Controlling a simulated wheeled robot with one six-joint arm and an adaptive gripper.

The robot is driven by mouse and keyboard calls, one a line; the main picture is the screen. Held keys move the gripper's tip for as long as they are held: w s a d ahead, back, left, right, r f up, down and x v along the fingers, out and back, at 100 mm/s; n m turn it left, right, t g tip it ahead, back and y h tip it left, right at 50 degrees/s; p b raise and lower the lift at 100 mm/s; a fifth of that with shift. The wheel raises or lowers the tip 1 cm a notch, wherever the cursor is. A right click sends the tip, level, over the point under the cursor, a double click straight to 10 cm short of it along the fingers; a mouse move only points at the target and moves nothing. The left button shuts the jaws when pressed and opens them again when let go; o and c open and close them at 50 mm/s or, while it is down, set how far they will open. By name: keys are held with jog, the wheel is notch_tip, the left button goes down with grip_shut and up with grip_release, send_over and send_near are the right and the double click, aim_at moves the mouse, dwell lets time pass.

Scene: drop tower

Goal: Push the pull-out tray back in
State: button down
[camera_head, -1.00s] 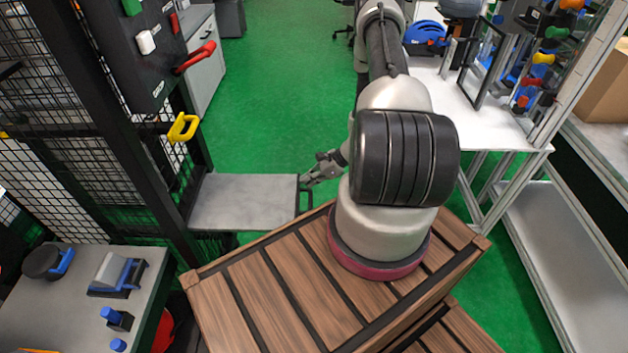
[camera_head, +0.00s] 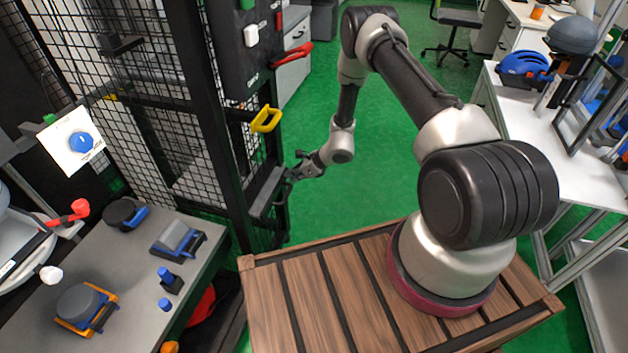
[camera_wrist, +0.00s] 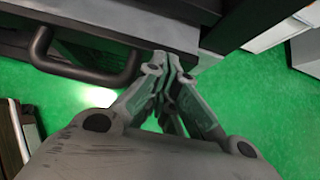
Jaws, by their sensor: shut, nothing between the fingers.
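The pull-out tray (camera_head: 265,192) is a grey slab in the black mesh tower frame at left of centre. Only a short part of it sticks out of the frame in the head view. Its front edge (camera_wrist: 140,28) and dark bar handle (camera_wrist: 88,76) show in the wrist view. My gripper (camera_head: 291,172) is at the tray's front, with its fingers together and empty. In the wrist view the fingertips (camera_wrist: 168,62) are at the front edge, to the right of the handle. They look to be touching it, but the exact contact is hard to tell.
A yellow handle (camera_head: 266,119) and a red handle (camera_head: 292,54) stick out from the tower above the tray. A grey bench (camera_head: 130,262) with several devices stands at left. Green floor (camera_head: 375,170) lies open to the right of the tray.

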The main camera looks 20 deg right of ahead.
aim_at(283, 174)
jog(key=shift+w+a, duration=0.5)
jog(key=shift+a, duration=0.25)
jog(key=shift+w+a, duration=0.5)
jog(key=shift+a, duration=0.25)
jog(key=shift+d, duration=0.1)
